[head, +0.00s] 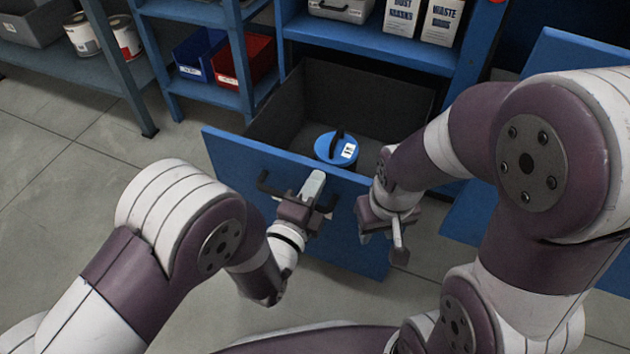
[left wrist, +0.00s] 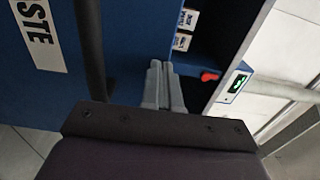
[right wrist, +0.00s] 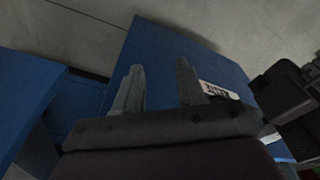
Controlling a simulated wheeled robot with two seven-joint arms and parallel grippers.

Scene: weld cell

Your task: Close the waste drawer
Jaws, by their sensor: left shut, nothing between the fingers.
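The waste drawer is pulled out, its blue front (head: 232,157) facing me and its grey box open at the top. A dark bar handle (head: 266,186) runs across the front; my arm hides part of it. My left gripper (head: 314,184) is shut and empty, over the handle area. In the left wrist view its closed fingers (left wrist: 162,85) are beside the dark handle bar (left wrist: 91,50), not around it. My right gripper (head: 381,232) is open and empty near the right part of the front. In the right wrist view the blue front (right wrist: 165,45) lies beyond its spread fingers (right wrist: 159,72).
A blue-lidded container (head: 336,148) stands in the drawer. Blue shelving (head: 375,55) is behind, with blue (head: 196,58) and red (head: 252,62) bins at left. Another blue panel (head: 575,55) stands at the right. The grey floor (head: 60,150) at left is clear.

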